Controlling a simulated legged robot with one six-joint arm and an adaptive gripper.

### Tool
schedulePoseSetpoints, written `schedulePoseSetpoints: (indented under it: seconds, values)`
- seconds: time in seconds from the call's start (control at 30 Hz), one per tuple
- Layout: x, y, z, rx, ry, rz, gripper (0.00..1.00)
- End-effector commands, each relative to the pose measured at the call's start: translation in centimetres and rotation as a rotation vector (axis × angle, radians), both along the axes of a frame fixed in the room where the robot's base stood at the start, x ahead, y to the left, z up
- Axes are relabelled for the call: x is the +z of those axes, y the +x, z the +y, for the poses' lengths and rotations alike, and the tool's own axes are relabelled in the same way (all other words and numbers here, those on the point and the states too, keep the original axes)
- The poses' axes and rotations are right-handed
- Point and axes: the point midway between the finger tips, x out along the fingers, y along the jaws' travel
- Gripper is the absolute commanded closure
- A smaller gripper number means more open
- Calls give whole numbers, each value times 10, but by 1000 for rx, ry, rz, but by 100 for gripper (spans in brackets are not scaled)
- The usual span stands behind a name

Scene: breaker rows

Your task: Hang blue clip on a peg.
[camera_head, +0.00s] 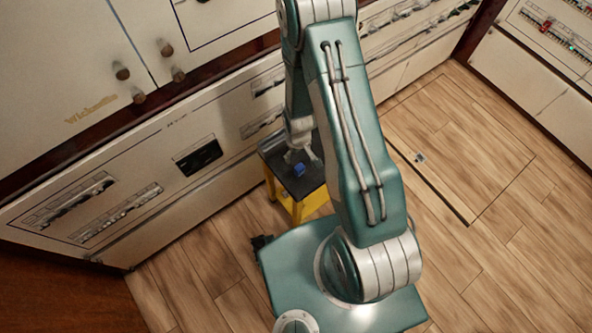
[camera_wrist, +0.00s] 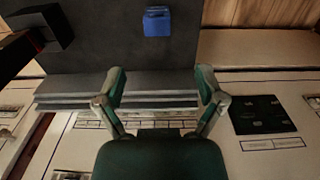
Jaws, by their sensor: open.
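The blue clip (camera_head: 299,169) lies on the dark top of a small yellow stool (camera_head: 306,185) beside the cabinets. In the wrist view the blue clip (camera_wrist: 157,21) sits near the top centre on the dark surface (camera_wrist: 100,60). My gripper (camera_wrist: 160,85) is open and empty. Its two fingers are spread, and the clip lies beyond their tips in that view, apart from them. In the head view my gripper (camera_head: 299,152) is close to the clip, partly behind my arm. Round brown pegs (camera_head: 138,96) stick out of the cabinet front at the upper left.
Pale cabinets with breaker rows (camera_head: 100,207) run along the left and back. A black panel (camera_wrist: 262,115) shows in the wrist view. A black block (camera_wrist: 42,27) stands on the dark surface at upper left. The wooden floor (camera_head: 480,230) is open at right.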

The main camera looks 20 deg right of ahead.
Motion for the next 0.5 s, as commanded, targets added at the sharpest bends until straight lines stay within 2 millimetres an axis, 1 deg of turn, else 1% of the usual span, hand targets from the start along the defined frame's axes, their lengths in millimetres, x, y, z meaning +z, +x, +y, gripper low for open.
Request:
schedulePoseSetpoints:
  seconds: [0.17, 0.4, 0.5]
  values:
    - [-17, -2, -3, -1, 1, 6, 11]
    - [-51, -2, 1, 1, -1, 6, 11]
    - [-59, -2, 1, 0, 0, 4, 11]
